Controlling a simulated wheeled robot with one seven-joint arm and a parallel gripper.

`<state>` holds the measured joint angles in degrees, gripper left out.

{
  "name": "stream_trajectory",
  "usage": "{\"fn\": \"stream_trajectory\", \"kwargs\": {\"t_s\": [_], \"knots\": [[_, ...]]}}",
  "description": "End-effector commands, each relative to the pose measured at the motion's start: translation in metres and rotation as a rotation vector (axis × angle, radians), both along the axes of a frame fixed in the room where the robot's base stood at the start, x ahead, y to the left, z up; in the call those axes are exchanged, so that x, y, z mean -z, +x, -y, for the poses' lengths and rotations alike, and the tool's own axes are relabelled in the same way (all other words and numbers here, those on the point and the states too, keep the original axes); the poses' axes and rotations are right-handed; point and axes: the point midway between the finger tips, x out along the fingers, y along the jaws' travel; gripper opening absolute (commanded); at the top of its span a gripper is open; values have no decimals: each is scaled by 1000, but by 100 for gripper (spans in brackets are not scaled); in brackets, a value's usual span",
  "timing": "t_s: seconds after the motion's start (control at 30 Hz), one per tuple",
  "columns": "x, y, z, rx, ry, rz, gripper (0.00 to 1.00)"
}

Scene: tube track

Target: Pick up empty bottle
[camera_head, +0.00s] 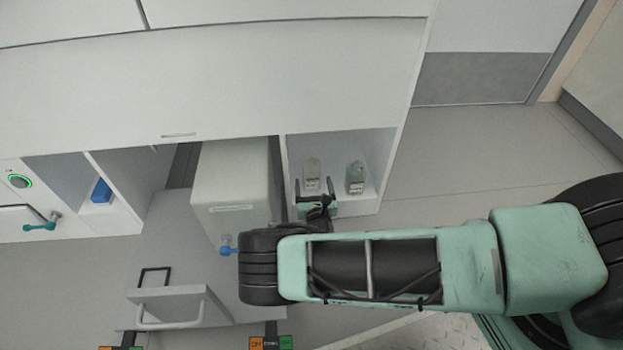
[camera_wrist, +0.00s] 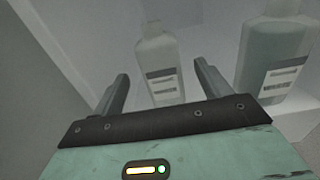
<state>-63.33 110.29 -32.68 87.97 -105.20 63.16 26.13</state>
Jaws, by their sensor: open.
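Two bottles stand upright side by side in an open cubby of the white cabinet. The left one, a clear, pale bottle (camera_head: 312,172), looks empty and has a label on its front. It also shows in the wrist view (camera_wrist: 158,60), between and just beyond my fingers. The right bottle (camera_head: 355,177) looks darker and filled with liquid; in the wrist view it stands to the right (camera_wrist: 272,55). My gripper (camera_head: 314,190) is open at the front of the cubby, its fingers (camera_wrist: 160,85) apart on either side of the clear bottle's lower part. I cannot tell whether they touch it.
The cubby's left wall (camera_wrist: 50,50) is close to my gripper. A white box-like unit (camera_head: 235,185) with a blue tap stands left of the cubby. A blue object (camera_head: 101,191) sits in another cubby at far left. Open floor (camera_head: 470,150) lies to the right.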

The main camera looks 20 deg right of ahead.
Motion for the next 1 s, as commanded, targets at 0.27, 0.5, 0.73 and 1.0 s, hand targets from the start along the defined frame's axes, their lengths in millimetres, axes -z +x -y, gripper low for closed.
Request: {"fn": "stream_trajectory", "kwargs": {"t_s": [0.27,0.5,0.73,1.0], "knots": [[3,21,5,2,2,2,76],[2,55,11,1,1,1,76],[-1,59,12,0,0,0,76],[-1,58,12,0,0,0,28]]}}
